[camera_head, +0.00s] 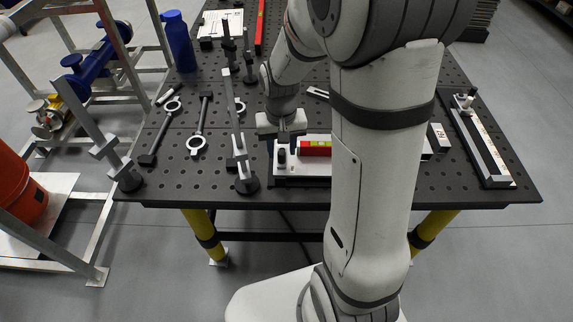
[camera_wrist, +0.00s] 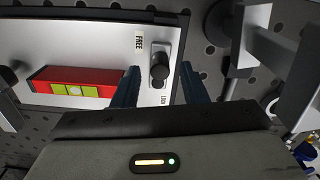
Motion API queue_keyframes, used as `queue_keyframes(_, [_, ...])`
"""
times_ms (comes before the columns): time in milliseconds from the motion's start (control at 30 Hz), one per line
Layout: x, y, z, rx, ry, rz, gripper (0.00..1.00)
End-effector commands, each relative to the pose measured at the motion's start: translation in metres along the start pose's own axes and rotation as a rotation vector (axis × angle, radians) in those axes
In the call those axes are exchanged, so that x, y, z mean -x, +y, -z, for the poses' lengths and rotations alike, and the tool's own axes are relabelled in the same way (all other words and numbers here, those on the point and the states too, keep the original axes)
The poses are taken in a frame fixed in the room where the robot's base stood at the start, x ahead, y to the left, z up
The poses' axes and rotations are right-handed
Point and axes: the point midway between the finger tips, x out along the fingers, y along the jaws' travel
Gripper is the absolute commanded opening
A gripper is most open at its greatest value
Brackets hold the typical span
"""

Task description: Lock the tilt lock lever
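The tilt lock lever is a small black knob (camera_wrist: 159,74) on a pale slotted plate, with a FREE label (camera_wrist: 139,41) at the slot's upper left and a LOCK label (camera_wrist: 163,99) below it. The knob sits between the two labels; its exact setting is hard to tell. My gripper (camera_wrist: 160,68) is open, one dark finger on each side of the knob, with visible gaps in this view. In the head view my gripper (camera_head: 282,137) points down over the white plate (camera_head: 290,169), just above the dark knob (camera_head: 281,156).
A red level with a yellow-green vial (camera_head: 315,148) lies on the plate right of the lever. Upright clamps (camera_head: 240,145) stand close on the left. Wrenches (camera_head: 199,125) and a blue bottle (camera_head: 179,42) are farther left on the perforated table (camera_head: 180,190). A long fixture (camera_head: 480,140) lies right.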

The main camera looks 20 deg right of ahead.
Motion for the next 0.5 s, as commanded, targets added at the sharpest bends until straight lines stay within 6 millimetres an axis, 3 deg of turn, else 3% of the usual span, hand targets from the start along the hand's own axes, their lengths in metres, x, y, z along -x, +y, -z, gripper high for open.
queue_keyframes(100, [-0.0121, -0.0002, -0.0001, 0.0, 0.0, 0.0, 0.39])
queue_keyframes(500, [-0.0123, -0.0006, 0.0, 0.001, 0.001, 0.0, 0.39])
